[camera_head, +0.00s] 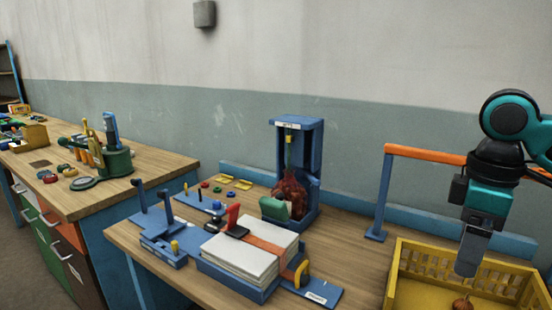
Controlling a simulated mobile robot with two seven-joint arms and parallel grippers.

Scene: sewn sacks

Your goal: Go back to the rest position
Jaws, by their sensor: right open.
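My right arm comes in from the right side of the head view. Its teal and black wrist ends in the right gripper (468,262), which points down over the yellow crate (400,265). The gripper is open, and it looks empty. A small round brownish thing (462,304) lies in the crate below the fingertips, apart from them as far as I can see. My left gripper is not in the view.
A blue stand (312,150) holds a reddish net sack (291,192) on the wooden table. White stacked sheets (245,250) lie in a blue tray in front. An orange bar (425,155) on a blue post rises left of my right arm. Another bench (130,185) with tools stands left.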

